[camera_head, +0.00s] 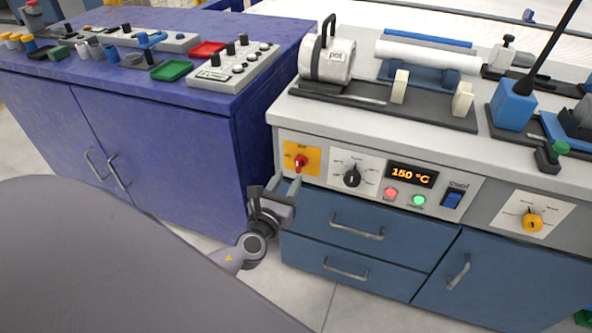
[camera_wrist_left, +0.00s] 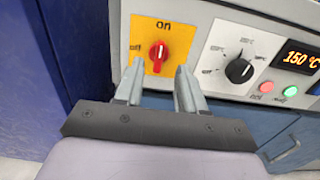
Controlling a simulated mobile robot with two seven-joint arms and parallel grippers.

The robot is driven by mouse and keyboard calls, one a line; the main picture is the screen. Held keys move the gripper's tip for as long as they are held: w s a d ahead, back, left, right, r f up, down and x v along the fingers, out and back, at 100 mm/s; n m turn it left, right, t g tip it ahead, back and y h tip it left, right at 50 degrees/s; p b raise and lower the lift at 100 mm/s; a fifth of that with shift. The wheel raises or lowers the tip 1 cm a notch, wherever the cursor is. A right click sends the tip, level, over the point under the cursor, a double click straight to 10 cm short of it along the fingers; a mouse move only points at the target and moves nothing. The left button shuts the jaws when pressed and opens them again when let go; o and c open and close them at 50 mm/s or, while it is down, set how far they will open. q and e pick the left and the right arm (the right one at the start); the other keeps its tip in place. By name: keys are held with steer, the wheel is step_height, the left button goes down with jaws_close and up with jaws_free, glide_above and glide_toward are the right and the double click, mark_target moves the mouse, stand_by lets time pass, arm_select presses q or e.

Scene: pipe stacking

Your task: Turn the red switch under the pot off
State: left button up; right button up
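The red switch (camera_head: 299,162) sits on a yellow plate (camera_head: 290,152) on the front panel of the grey bench, below the pot (camera_head: 327,62). In the left wrist view the red switch (camera_wrist_left: 158,56) has its handle roughly upright, toward the word "on" at the top of the plate. My left gripper (camera_head: 284,185) is just in front of and slightly below the switch. Its two fingers (camera_wrist_left: 158,78) are apart, one on each side below the switch, with nothing between them. I cannot tell whether they touch the switch. My right gripper is not in view.
Right of the switch are a black dial (camera_head: 351,178), a display reading 150 °C (camera_head: 411,174), a red button (camera_head: 391,193), a green button (camera_head: 418,201) and a blue rocker switch (camera_head: 453,199). Blue drawers (camera_head: 335,230) lie below. A purple cabinet (camera_head: 170,150) stands close at the left.

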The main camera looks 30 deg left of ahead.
mark_target(297, 164)
arm_select(q)
steer(key=shift+b+x, duration=0.35)
steer(key=shift+x, duration=2.95)
steer(key=c, duration=0.7)
